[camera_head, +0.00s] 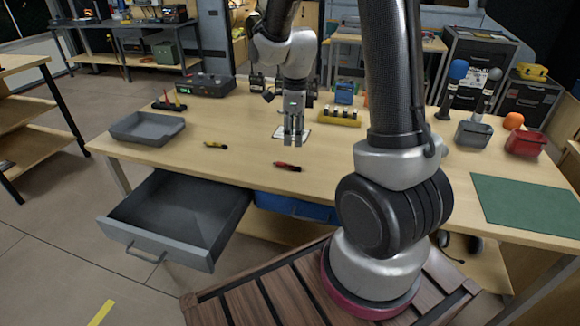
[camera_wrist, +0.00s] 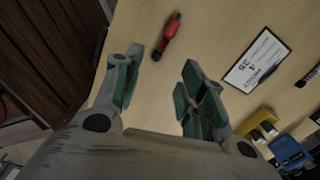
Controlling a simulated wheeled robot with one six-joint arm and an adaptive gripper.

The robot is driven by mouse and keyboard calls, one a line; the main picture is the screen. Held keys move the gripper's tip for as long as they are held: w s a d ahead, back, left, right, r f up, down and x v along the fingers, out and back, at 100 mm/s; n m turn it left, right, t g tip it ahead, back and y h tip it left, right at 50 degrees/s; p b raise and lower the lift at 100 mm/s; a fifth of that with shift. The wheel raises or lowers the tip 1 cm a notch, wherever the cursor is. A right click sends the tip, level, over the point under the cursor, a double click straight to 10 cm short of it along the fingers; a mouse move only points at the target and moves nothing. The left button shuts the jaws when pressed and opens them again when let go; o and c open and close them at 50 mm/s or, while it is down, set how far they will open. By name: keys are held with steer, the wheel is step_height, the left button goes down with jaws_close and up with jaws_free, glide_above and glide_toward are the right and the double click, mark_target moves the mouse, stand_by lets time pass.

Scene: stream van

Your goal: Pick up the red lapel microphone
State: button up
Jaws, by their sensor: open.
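The red lapel microphone (camera_head: 287,166) is a small red and black piece lying on the wooden table near its front edge. In the wrist view the microphone (camera_wrist: 168,36) lies just beyond the fingertips, towards the top middle. My gripper (camera_head: 293,140) points down over the table, behind the microphone in the head view. In the wrist view my gripper (camera_wrist: 161,66) has its two green-padded fingers spread apart, with only bare tabletop between them. The microphone is apart from both fingers.
A yellow lapel microphone (camera_head: 215,145) lies to the left. A printed white card (camera_wrist: 257,60) lies beside the gripper. A yellow block (camera_head: 339,116) stands behind right. A grey tray (camera_head: 148,127) stands at left, above an open grey drawer (camera_head: 178,218). A green mat (camera_head: 527,204) lies right.

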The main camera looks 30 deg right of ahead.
mark_target(289, 164)
steer(key=f+m, duration=0.1)
steer(key=f, duration=0.1)
steer(key=w+f+m, duration=0.1)
steer(key=f, duration=0.1)
steer(key=shift+f, duration=0.1)
steer(key=f, duration=0.6)
steer(key=shift+w+a+f, duration=0.3)
steer(key=shift+a+f, duration=0.05)
steer(key=shift+a, duration=0.05)
jaws_close()
